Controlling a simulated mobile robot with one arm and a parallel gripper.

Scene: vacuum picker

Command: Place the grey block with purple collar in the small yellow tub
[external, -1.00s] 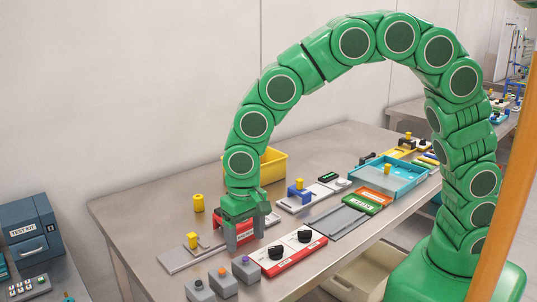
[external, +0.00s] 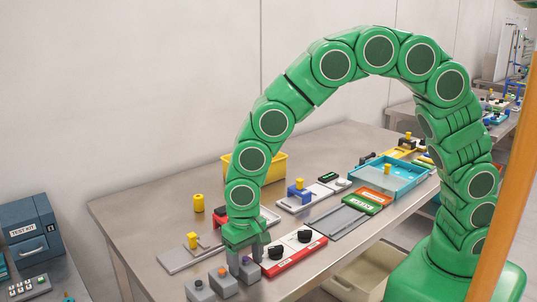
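The grey block with a purple collar (external: 248,272) stands at the near edge of the table, the rightmost of a row of three similar grey blocks. My gripper (external: 246,256) points down right over it, open, with its fingers apart at either side of the block's top. I cannot tell whether they touch it. The small yellow tub (external: 275,166) stands at the back of the table, partly hidden behind my arm.
Two other grey blocks, one with an orange top (external: 223,283) and one with a dark top (external: 199,290), stand close to the left. A red panel with black knobs (external: 291,255) lies just right. A yellow cylinder (external: 199,203) stands farther back.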

